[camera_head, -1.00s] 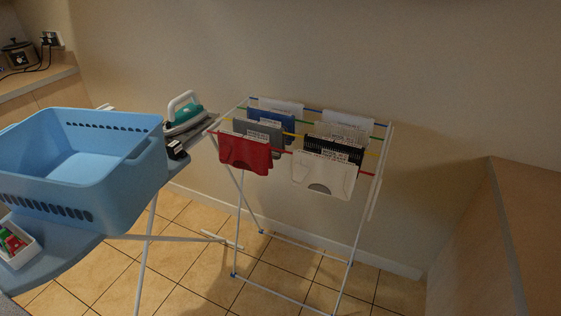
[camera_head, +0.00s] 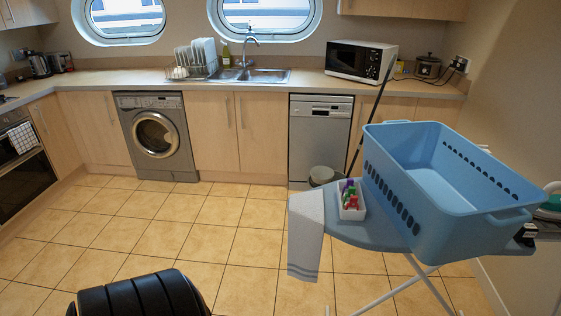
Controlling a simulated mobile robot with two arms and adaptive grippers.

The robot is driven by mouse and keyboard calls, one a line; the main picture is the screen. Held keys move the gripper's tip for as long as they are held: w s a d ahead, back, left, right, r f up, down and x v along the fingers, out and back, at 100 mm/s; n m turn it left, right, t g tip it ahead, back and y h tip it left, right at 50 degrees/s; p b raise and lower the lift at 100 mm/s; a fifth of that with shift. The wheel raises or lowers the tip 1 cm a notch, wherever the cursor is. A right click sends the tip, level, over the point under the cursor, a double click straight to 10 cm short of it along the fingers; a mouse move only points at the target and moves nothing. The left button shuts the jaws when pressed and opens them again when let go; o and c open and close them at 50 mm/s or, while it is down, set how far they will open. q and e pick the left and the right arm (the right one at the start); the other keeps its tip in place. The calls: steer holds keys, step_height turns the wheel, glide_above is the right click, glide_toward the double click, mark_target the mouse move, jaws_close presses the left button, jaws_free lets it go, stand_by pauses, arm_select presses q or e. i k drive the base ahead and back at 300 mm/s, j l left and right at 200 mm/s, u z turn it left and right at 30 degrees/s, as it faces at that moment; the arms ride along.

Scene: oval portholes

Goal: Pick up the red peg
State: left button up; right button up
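A small white box (camera_head: 352,212) holds several small coloured pegs, red, green and purple among them. It stands on the left end of the blue ironing board (camera_head: 375,236), beside a large blue basket. A red peg (camera_head: 350,202) shows among the others in the box, too small to make out its exact pose. Neither of my grippers is in view, so whether they are open or shut does not show.
The blue laundry basket (camera_head: 436,190) stands on the board just right of the box. A striped towel (camera_head: 306,236) hangs over the board's left end. A black rounded object (camera_head: 140,298) stands at the bottom left.

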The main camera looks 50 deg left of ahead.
mark_target(353, 199)
steer(key=j+u, duration=0.1)
steer(key=u, duration=1)
steer(key=i+l+u, duration=0.15)
steer(key=l, duration=0.25)
steer(key=i+l+u, duration=0.15)
steer(key=l, duration=0.3)
steer(key=k, duration=0.05)
